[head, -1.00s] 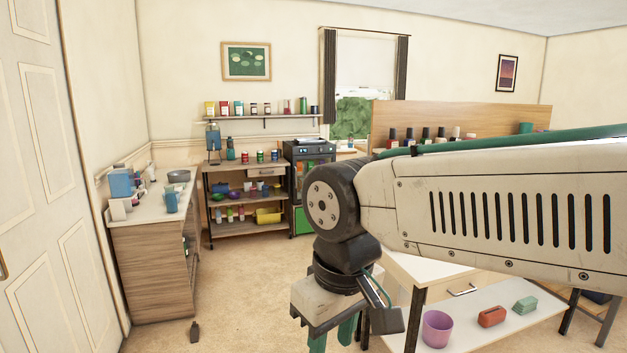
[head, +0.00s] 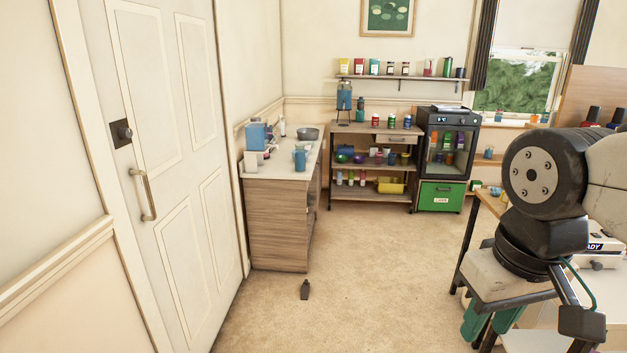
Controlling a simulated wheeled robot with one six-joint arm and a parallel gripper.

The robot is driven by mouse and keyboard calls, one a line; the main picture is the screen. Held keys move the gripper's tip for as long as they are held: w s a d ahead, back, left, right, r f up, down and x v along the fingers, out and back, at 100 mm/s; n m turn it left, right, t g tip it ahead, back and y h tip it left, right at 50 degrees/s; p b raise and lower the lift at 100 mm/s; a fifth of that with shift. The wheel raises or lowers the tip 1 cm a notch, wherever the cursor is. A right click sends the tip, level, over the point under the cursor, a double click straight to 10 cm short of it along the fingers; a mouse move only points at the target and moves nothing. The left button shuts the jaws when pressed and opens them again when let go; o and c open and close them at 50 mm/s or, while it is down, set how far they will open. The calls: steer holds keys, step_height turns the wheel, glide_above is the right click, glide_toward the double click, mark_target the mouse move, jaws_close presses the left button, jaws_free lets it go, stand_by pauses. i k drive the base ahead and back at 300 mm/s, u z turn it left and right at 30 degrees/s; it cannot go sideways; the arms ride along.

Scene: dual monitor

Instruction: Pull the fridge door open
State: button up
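The fridge (head: 423,147) is a small black cabinet against the far wall, in the right half of the view. Its glass-fronted door (head: 447,160) looks shut, with several green and orange items behind the glass. A handle is too small to make out. A green drawer front with a white label sits below the door. My gripper (head: 490,322) hangs at the lower right, close to me and far from the fridge. Its two green fingers point down and stand apart, with nothing seen between them.
A wooden counter (head: 279,228) stands at the left, beside a white door (head: 180,180). A shelf unit (head: 369,136) stands left of the fridge. A table edge (head: 468,232) is at the right. A small dark object (head: 305,290) lies on the otherwise clear carpet.

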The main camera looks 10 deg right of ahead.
mark_target(476, 129)
steer(key=z, duration=0.4)
steer(key=i, duration=1.95)
steer(key=z, duration=0.45)
steer(key=i, duration=3.4)
steer(key=u, duration=0.3)
